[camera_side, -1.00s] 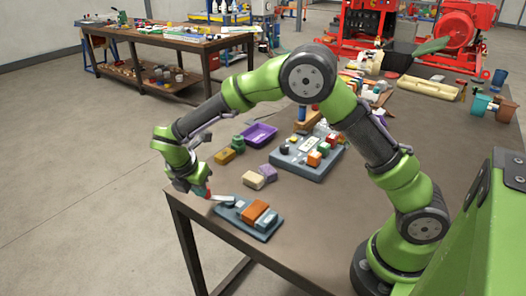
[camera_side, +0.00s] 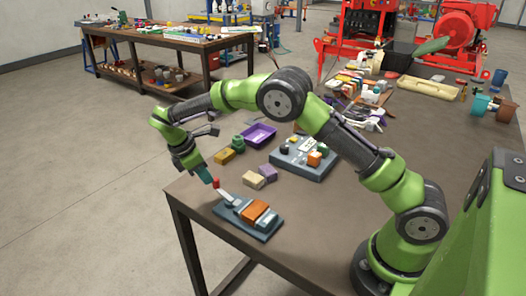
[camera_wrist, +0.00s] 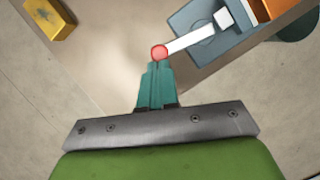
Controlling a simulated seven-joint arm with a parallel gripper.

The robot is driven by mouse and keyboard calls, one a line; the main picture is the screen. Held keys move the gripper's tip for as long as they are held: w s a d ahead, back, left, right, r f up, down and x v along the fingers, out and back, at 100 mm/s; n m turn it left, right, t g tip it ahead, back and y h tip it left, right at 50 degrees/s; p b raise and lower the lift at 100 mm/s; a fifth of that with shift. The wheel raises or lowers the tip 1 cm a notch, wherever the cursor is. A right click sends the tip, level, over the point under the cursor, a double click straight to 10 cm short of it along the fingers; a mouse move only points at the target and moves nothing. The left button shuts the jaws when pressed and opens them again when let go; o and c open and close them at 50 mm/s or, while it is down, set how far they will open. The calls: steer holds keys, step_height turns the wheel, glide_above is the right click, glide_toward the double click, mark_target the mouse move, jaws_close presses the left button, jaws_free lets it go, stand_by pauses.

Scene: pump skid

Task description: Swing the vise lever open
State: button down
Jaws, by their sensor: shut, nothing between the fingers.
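The vise (camera_side: 250,216) sits near the table's front left corner, with a blue-grey base and an orange block. Its lever (camera_side: 224,196) is a pale bar ending in a red knob (camera_side: 216,184), pointing to the back left and tilted up. In the wrist view the lever (camera_wrist: 190,40) runs from the vise base (camera_wrist: 207,45) to the red knob (camera_wrist: 160,53). My gripper (camera_side: 210,181) is shut and empty, its teal fingertips right beside the knob. In the wrist view the closed fingertips (camera_wrist: 158,66) are just below the knob; I cannot tell whether they touch it.
A tan block (camera_side: 253,181) and a purple block (camera_side: 267,173) lie behind the vise. A yellow block (camera_side: 224,156), a purple tray (camera_side: 259,135) and a grey board with small parts (camera_side: 302,166) are farther back. The table edge is close on the left.

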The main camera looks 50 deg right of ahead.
steer(key=shift+d+f+m+g+y, duration=0.1)
steer(key=shift+d+m+g+y, duration=0.15)
steer(key=shift+d+m, duration=0.5)
steer(key=shift+d+m+g+y, duration=0.15)
steer(key=shift+d+m+g, duration=0.25)
steer(key=shift+m, duration=0.65)
steer(key=shift+d, duration=0.1)
steer(key=v, duration=1.2)
steer(key=shift+s, duration=0.15)
steer(key=shift+d, duration=0.1)
